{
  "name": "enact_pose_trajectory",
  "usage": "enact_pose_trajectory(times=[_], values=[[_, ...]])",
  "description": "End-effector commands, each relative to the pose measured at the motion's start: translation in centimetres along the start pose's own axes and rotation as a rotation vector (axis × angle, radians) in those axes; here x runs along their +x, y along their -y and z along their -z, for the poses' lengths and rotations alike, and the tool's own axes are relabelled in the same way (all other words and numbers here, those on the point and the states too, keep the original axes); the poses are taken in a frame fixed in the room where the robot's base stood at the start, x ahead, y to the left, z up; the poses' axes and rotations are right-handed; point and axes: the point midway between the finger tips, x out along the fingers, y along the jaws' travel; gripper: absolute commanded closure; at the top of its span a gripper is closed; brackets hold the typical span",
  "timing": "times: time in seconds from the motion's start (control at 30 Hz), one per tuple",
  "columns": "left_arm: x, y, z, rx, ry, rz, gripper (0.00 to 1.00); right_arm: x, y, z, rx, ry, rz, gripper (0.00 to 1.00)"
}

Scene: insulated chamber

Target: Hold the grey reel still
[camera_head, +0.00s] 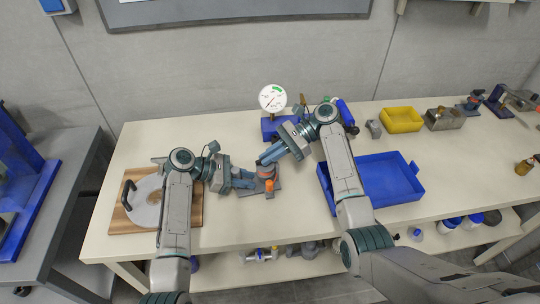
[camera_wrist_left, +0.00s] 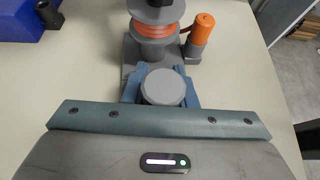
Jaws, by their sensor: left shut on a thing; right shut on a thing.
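The grey reel (camera_wrist_left: 155,40), wound with orange-red strand, stands upright on a grey base (camera_head: 262,192). It also shows between my grippers in the head view (camera_head: 267,171). An orange-capped post (camera_wrist_left: 203,30) stands beside it. My left gripper (camera_wrist_left: 163,88) is at the near side of the reel, shut on a round grey knob-like part (camera_wrist_left: 165,88). Whether that part joins the reel is hidden. My right gripper (camera_head: 262,160) reaches down from the upper right beside the top of the reel. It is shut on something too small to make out.
A wooden board (camera_head: 190,211) with a pale disc lies left. A blue tray (camera_head: 385,182) lies right, partly behind my right arm. A white-faced dial gauge (camera_head: 272,98) on a blue block stands behind. A yellow bin (camera_head: 402,119) is farther right. The table front edge is close.

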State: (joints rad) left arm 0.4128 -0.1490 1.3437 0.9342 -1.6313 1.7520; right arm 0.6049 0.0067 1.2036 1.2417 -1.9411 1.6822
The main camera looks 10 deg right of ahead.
Motion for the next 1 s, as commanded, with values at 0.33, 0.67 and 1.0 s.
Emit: enact_pose_trajectory(times=[0.33, 0.67, 1.0], values=[[0.0, 0.0, 0.1, -0.001, -0.002, -0.001, 1.00, 0.0, 0.0, 0.0, 0.001, 0.000, 0.000, 0.70], [0.0, 0.0, 0.1, -0.001, -0.002, 0.000, 1.00, -2.2, 0.0, 0.1, 0.001, -0.003, 0.002, 0.70], [0.0, 0.0, 0.1, -0.001, -0.002, 0.000, 1.00, -7.0, -0.1, 0.0, 0.000, 0.000, 0.001, 0.70]])
